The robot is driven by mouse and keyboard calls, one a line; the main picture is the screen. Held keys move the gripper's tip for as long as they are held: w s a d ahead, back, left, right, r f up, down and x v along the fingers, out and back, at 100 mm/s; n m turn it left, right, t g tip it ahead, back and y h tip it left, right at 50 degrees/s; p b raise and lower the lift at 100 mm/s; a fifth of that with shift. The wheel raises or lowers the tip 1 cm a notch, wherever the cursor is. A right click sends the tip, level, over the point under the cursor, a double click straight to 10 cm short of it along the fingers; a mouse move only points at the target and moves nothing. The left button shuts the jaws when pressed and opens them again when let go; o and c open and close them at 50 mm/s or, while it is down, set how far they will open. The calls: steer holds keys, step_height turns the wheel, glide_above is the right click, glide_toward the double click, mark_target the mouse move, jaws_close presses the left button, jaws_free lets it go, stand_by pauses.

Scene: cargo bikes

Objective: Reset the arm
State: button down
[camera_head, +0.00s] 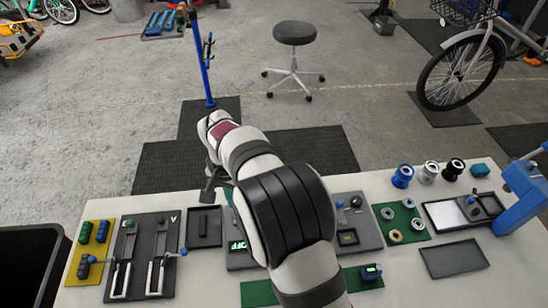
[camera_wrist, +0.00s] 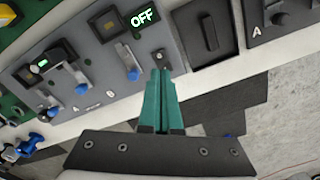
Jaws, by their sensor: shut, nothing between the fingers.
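My gripper (camera_wrist: 159,75) shows in the wrist view with its teal fingers pressed together and nothing between them. The fingertips appear over the edge of a grey panel (camera_wrist: 95,50); I cannot tell the exact height. The panel carries a display (camera_wrist: 145,17) reading OFF, with several blue-tipped levers. In the head view my arm rises from the bottom centre and bends over the table (camera_head: 400,270). There the gripper (camera_head: 210,190) hangs near the table's far edge, mostly hidden by the wrist.
A dark tray (camera_head: 205,240) and a lever panel (camera_head: 142,284) lie left of my arm. To the right are a green mat (camera_head: 388,213) with rings, several spools, a blue clamp (camera_head: 524,195) and an empty dark tray (camera_head: 453,259). A stool (camera_head: 295,33) and bike stand beyond the table.

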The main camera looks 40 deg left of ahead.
steer(key=w+d+r+m, duration=0.15)
steer(key=d+r, duration=0.25)
steer(key=d, duration=0.5)
steer(key=w+d+r+m, duration=0.1)
steer(key=d+r+m, duration=0.1)
steer(key=d+r, duration=0.5)
steer(key=w+d+r+m, duration=0.1)
steer(key=d+r, duration=0.1)
steer(key=d, duration=0.9)
steer(key=s+d+m+y, duration=0.1)
steer(key=s+d+m, duration=0.3)
steer(key=s+d, duration=0.8)
steer(key=shift+s+d+f+y, duration=0.3)
steer(key=shift+s+f+y, duration=0.1)
steer(key=shift+s, duration=0.5)
